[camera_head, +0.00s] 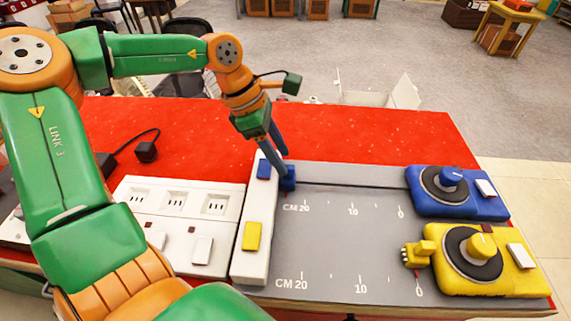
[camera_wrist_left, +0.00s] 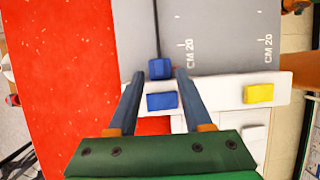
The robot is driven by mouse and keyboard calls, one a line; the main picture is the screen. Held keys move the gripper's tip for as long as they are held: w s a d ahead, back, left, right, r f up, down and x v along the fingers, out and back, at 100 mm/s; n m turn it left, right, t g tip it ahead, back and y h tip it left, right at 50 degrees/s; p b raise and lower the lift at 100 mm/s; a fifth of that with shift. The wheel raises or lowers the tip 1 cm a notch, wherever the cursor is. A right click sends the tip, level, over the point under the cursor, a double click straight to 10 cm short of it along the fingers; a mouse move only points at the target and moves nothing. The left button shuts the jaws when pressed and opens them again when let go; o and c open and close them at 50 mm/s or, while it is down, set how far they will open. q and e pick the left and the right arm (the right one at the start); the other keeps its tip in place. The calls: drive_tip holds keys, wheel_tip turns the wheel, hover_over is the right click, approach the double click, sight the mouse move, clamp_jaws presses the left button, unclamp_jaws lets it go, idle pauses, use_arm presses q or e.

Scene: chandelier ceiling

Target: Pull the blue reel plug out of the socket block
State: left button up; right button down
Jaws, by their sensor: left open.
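The blue plug (camera_head: 289,178) sits against the right edge of the white socket block (camera_head: 249,267), beside the blue patch (camera_head: 264,169). It also shows in the left wrist view (camera_wrist_left: 160,69), with a dark cord running away from it. The blue reel (camera_head: 445,187) stands at the right end of the grey board. My left gripper (camera_head: 281,166) is over the plug, pointing down. In the left wrist view its fingers (camera_wrist_left: 160,74) are apart, one on each side of the plug, with gaps visible. My right gripper is not in view.
The yellow reel (camera_head: 473,262) with its yellow plug (camera_head: 417,253) lies at the front right of the grey board (camera_head: 345,240). A white socket panel (camera_head: 160,236) and a black plug (camera_head: 146,151) are to the left. Red table top (camera_head: 370,133) behind is clear.

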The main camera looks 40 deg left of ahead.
sight(288, 166)
use_arm(q)
drive_tip(key=shift+x, duration=1.5)
clamp_jaws()
